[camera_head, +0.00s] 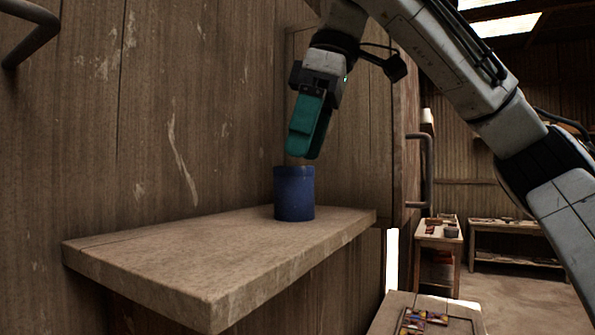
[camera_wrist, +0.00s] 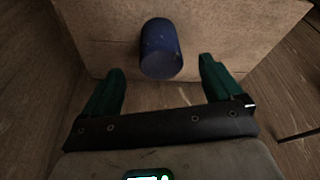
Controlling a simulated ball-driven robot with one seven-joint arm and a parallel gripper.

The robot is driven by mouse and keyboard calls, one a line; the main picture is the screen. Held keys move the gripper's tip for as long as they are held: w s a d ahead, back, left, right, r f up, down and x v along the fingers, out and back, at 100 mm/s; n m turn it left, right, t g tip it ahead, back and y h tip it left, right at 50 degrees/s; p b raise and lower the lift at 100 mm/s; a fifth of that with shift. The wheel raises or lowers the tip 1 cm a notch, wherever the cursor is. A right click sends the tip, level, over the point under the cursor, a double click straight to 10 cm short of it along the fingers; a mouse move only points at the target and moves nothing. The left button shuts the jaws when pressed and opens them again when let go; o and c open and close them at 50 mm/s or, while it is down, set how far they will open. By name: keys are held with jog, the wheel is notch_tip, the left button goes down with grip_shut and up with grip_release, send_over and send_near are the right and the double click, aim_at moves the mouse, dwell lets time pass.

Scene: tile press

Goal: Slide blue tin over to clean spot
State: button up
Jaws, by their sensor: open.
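The blue tin (camera_head: 294,193) stands upright on a wooden shelf (camera_head: 190,270), toward its far right end and close to the plank wall. It also shows in the wrist view (camera_wrist: 160,48), ahead of the fingers and centred between them. My gripper (camera_head: 306,155) has teal fingers and hangs just above the tin in the head view, pointing down. In the wrist view my gripper (camera_wrist: 162,78) has its fingers spread wide with nothing between them. No marked clean spot can be made out on the shelf.
The near and left part of the shelf is bare. A plank wall (camera_head: 180,120) with pale scuffs rises behind it, with a dark handle (camera_head: 30,30) at upper left. A low table (camera_head: 425,305) with colourful pieces and further benches (camera_head: 515,228) stand at right.

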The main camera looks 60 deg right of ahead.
jog(key=shift+v, duration=1.55)
